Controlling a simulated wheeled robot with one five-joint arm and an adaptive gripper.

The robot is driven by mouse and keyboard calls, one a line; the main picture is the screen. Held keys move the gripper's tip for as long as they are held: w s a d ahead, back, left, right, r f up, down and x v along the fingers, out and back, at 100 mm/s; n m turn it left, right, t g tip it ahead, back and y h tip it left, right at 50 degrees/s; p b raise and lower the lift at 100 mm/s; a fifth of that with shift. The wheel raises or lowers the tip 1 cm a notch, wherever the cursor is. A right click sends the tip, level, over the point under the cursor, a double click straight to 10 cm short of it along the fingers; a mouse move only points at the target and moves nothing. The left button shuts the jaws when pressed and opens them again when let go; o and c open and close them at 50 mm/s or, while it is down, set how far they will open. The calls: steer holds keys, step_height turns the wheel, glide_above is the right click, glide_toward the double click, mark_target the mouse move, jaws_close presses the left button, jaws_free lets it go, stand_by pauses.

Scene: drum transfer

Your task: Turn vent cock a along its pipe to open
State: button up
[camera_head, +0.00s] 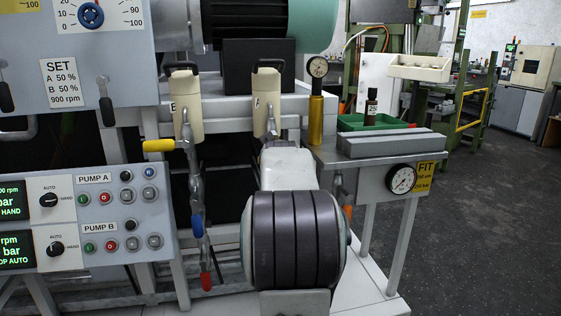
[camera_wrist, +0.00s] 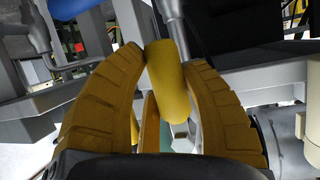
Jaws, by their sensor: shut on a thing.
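A yellow handle grip (camera_wrist: 167,82) shows between the two ribbed, orange-brown fingers of my gripper (camera_wrist: 164,62) in the wrist view. The fingers are shut on it, one on each side. I take it for the handle of vent cock a. In the head view the cream canister marked A (camera_head: 267,107) has a metal fitting below it, and my own arm hides what lies lower, including my gripper. The cock under canister B (camera_head: 187,105) has a yellow handle (camera_head: 159,145) pointing left, across its pipe. How far the handle of a is turned is hard to tell.
A blue lever (camera_head: 197,226) and a red lever (camera_head: 206,281) hang on the pipework below canister B. The control panel (camera_head: 93,215) stands at the left. A yellow gauge post (camera_head: 316,120) and a grey bench (camera_head: 370,157) stand at the right. Open floor lies further right.

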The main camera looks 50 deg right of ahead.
steer(key=shift+r, duration=0.4)
steer(key=o, duration=0.9)
steer(key=shift+c, duration=0.2)
steer(key=o, duration=0.4)
steer(key=shift+f, duration=0.3)
steer(key=shift+o, duration=0.2)
steer(key=v, duration=1.2)
steer(key=shift+s, duration=0.1)
